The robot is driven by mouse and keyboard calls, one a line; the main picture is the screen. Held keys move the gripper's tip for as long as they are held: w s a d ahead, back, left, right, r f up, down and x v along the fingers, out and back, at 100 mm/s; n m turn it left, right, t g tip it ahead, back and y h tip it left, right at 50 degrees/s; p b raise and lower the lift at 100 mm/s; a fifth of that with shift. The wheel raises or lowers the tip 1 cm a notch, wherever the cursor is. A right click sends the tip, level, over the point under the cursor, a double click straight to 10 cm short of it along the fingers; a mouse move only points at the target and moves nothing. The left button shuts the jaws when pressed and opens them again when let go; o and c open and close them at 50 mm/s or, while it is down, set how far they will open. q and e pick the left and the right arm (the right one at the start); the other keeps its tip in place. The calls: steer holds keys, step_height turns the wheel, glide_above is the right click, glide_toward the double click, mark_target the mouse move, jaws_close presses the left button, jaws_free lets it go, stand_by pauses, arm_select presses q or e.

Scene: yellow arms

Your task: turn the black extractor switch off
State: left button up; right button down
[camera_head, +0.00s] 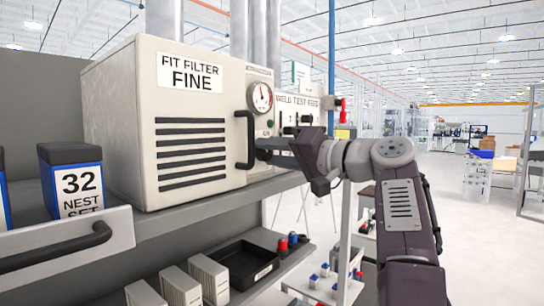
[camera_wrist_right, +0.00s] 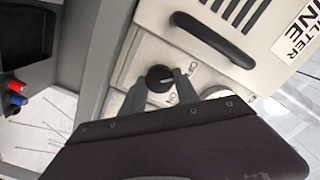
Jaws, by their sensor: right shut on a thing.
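The black extractor switch (camera_wrist_right: 159,77) is a round knob with a pale pointer line, on the light panel of the filter cabinet in the right wrist view. Small marks sit to its right and below right. The pointer lies toward the right, between these marks as far as I can tell. My right gripper (camera_wrist_right: 160,82) has one finger on each side of the knob and is shut on it. In the head view my right gripper (camera_head: 266,150) reaches the cabinet's front from the right and hides the knob. My left gripper is not in view.
The beige filter cabinet (camera_head: 120,120) has a black handle (camera_head: 243,140) close to my right gripper and a gauge (camera_head: 260,97) above. A blue box (camera_head: 75,185) stands on the shelf at left. A black tray (camera_head: 241,265) is below. Open floor lies at right.

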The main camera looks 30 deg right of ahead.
steer(key=shift+f+n, duration=0.25)
steer(key=shift+n, duration=0.25)
steer(key=c, duration=1)
jaws_free()
steer(key=shift+o, duration=0.5)
steer(key=shift+r, duration=0.15)
steer(key=shift+s+d, duration=0.15)
steer(key=shift+s, duration=0.2)
steer(key=b+v, duration=0.1)
steer(key=v, duration=0.7)
steer(key=shift+s+b, duration=0.2)
steer(key=shift+b, duration=0.15)
